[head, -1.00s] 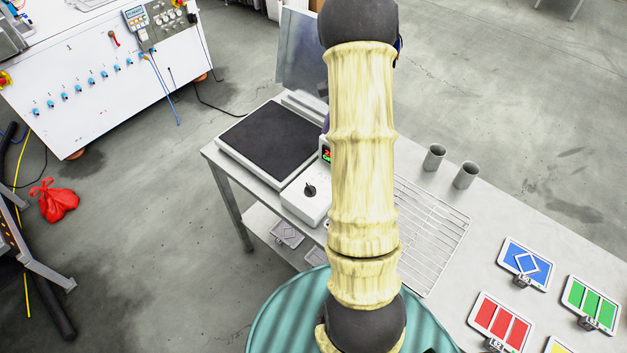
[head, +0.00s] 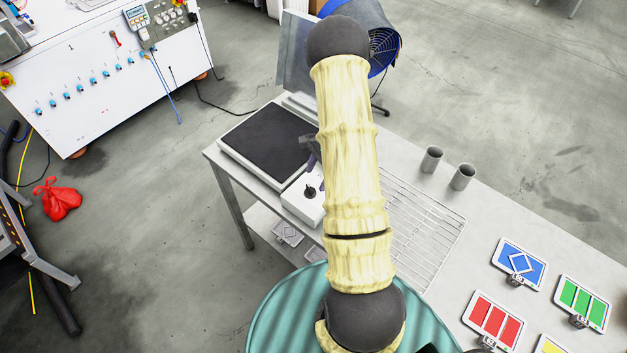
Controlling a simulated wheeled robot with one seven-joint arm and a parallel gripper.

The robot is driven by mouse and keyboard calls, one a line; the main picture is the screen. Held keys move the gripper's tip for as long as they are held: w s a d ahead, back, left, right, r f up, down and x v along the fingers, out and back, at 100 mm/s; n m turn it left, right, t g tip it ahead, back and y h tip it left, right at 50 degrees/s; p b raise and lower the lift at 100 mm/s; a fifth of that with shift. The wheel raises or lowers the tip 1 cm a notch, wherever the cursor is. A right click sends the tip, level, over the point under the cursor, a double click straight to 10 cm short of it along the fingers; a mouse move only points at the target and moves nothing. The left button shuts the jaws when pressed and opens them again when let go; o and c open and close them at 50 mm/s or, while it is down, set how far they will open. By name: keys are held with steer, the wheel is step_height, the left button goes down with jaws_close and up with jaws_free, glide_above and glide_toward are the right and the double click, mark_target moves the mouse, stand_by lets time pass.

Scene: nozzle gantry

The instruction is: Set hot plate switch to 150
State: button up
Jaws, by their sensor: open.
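The hot plate (head: 262,140) has a flat black top and a pale frame, and lies at the left end of the metal table. In front of it is a white switch box (head: 302,207) with a black rotary switch (head: 309,191). The number the switch points to is too small to read.
A wire rack (head: 425,225) lies right of my arm, with two grey cups (head: 432,159) behind it. Coloured cards, including a blue one (head: 519,263), lie at the table's right. A blue fan (head: 383,45) stands behind. A teal ribbed round surface (head: 285,315) is in front.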

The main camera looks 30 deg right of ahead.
mark_target(310, 191)
steer(key=shift+p+x, duration=0.35)
steer(key=shift+x, duration=1.65)
steer(key=c, duration=1)
